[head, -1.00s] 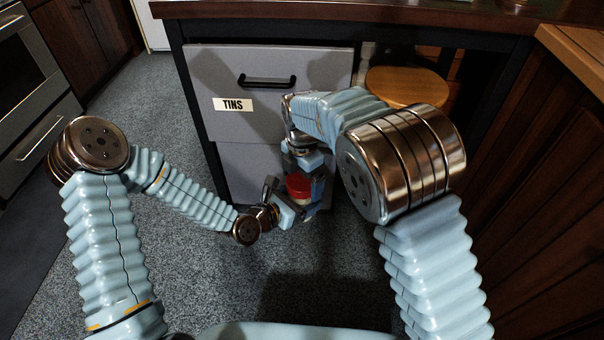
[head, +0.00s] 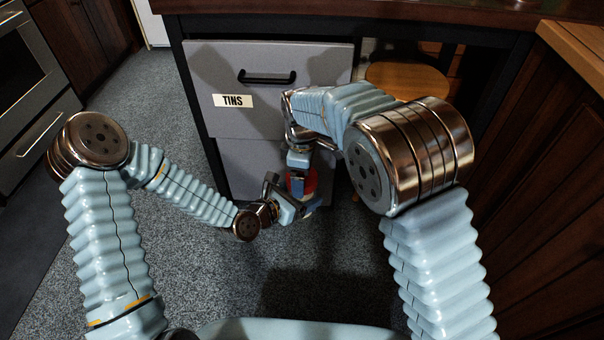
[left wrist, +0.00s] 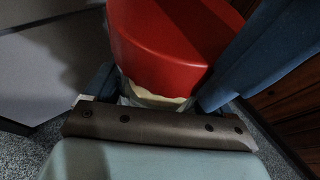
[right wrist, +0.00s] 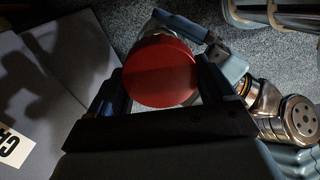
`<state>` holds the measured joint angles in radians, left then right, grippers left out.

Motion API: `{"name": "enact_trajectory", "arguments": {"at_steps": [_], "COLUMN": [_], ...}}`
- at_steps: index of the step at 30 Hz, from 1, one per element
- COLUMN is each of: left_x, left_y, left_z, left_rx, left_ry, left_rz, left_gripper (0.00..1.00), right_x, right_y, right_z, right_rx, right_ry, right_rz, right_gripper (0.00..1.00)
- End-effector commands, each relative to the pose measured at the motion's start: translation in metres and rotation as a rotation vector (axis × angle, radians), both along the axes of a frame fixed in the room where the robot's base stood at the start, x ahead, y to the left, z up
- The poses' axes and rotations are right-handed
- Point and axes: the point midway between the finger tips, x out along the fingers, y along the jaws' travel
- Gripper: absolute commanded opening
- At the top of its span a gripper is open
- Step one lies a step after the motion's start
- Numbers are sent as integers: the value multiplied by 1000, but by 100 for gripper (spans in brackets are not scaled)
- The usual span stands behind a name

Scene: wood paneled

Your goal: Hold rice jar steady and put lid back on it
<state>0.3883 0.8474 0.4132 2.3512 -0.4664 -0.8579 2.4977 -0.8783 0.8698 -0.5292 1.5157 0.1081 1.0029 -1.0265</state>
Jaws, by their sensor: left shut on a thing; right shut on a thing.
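The red lid (right wrist: 160,74) sits between the two fingers of my right gripper (head: 302,178), which is shut on it. The lid also shows large in the left wrist view (left wrist: 165,48) and partly in the head view (head: 310,184). The rice jar (left wrist: 152,97) is below the lid, with a cream-coloured strip showing under the lid's edge. My left gripper (head: 289,208) is shut on the jar, low at its side. The lid is over the jar's top, but I cannot tell whether it is seated. Most of the jar is hidden by lid and fingers.
A round wooden stool (head: 408,82) is behind my right arm. Wood panels (head: 545,190) close off the right. Open carpet (head: 150,245) lies to the left.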

Motion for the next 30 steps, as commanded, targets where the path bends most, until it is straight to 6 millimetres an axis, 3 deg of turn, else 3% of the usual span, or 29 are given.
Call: {"name": "enact_trajectory", "arguments": {"at_steps": [3,7,17,18,21,30], "left_x": [1,1,1,1,1,1], "left_y": [0,0,0,0,0,0], "left_z": [1,1,1,1,1,1], "left_rx": [-1,-1,-1,-1,-1,-1], "left_ry": [-2,-2,-2,-2,-2,-3], "left_rz": [2,2,2,2,1,1], "left_gripper": [0,0,0,0,0,0], "right_x": [-1,-1,-1,-1,-1,-1], "right_y": [1,1,1,1,1,2], "right_z": [0,0,0,0,0,5], "right_rx": [0,-2,-2,-2,-2,0], "right_ry": [2,2,4,4,3,3], "right_rz": [-268,-452,-509,-509,-508,-506], "right_gripper": [46,46,46,84,99,100]}}
